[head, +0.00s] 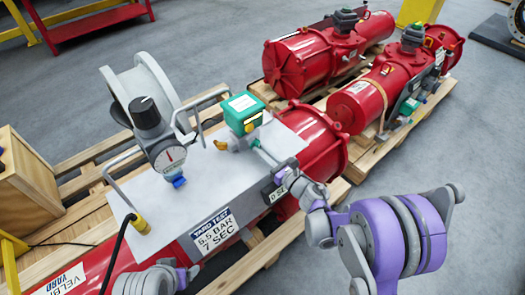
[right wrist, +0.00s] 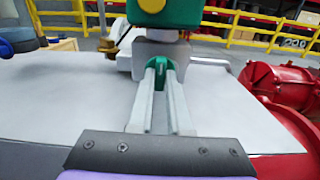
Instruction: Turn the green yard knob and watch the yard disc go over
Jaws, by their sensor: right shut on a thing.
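The green knob (right wrist: 181,68) sits under a green-topped box, between the fingertips of my right gripper (right wrist: 163,76). The fingers are shut on it and hide part of it. In the head view my right gripper (head: 258,148) reaches in from the right to the green box (head: 243,109), and the knob is mostly hidden there. A large pale grey disc-like ring (head: 116,87) stands at the back left of the white plate. I cannot tell whether it is the yard disc. Part of my left arm shows at the bottom edge, with its fingers out of view.
A gauge (head: 170,156) with a dark knob and metal handles stand on the white plate (head: 205,195) atop the red actuator. A black cable hangs at the left. More red actuators (head: 300,62) lie on pallets behind. Grey floor is clear at the right.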

